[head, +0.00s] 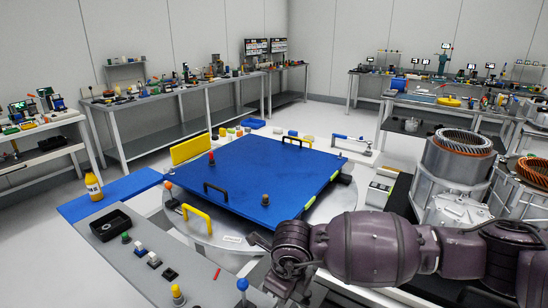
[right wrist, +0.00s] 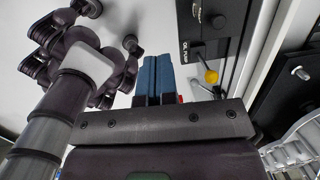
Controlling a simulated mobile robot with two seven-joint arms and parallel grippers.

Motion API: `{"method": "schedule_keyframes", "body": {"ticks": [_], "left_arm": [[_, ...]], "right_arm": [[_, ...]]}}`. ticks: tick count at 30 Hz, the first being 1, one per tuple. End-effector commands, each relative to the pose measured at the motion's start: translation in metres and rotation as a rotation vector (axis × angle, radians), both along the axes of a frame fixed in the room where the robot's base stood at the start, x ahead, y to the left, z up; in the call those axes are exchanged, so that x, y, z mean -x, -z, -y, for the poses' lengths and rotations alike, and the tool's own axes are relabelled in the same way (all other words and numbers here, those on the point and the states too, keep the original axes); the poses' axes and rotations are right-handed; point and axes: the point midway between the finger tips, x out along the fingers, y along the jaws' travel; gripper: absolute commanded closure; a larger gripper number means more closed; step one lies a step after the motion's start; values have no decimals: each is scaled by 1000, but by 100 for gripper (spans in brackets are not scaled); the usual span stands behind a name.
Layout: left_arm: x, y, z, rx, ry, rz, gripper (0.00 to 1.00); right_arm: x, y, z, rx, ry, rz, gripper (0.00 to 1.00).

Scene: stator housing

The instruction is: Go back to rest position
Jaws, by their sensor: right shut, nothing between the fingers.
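My right arm comes in from the right edge of the head view, across the lower right, with its wrist end in front of the round table. In the right wrist view my right gripper (right wrist: 155,75) has its two blue fingers side by side and shut, with nothing between them. My left gripper is in neither view. A grey stator housing (head: 447,180) with copper windings on top stands at the right in the head view, behind my right arm. A second stator (head: 530,175) is partly cut off by the right edge.
A blue board (head: 262,180) with handles covers the round table ahead. A grey bench (head: 150,285) with a black tray (head: 110,225) and small knobs is at the lower left. In the right wrist view a dark panel with a yellow knob (right wrist: 211,77) is right of the fingers.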

Motion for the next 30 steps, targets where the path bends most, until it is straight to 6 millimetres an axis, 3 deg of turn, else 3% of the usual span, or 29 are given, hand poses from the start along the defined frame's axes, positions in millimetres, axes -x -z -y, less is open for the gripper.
{"method": "schedule_keyframes", "body": {"ticks": [4, 9, 15, 19, 23, 26, 30], "left_arm": [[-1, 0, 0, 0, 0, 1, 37], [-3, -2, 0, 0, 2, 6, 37], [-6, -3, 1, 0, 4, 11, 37], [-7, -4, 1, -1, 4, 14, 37], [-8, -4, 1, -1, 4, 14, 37], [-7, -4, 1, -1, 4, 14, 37], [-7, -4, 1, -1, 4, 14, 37]], "right_arm": [[24, -22, -50, -301, -61, -135, 100], [47, -84, -113, -719, -61, -291, 100], [59, -159, -149, -1221, 90, -500, 100], [46, -200, -146, -1530, 282, -633, 100], [19, -221, -122, -1805, 551, -758, 100], [-5, -220, -93, -1968, 783, -839, 100], [-31, -198, -47, -2130, 1121, -933, 100]]}}
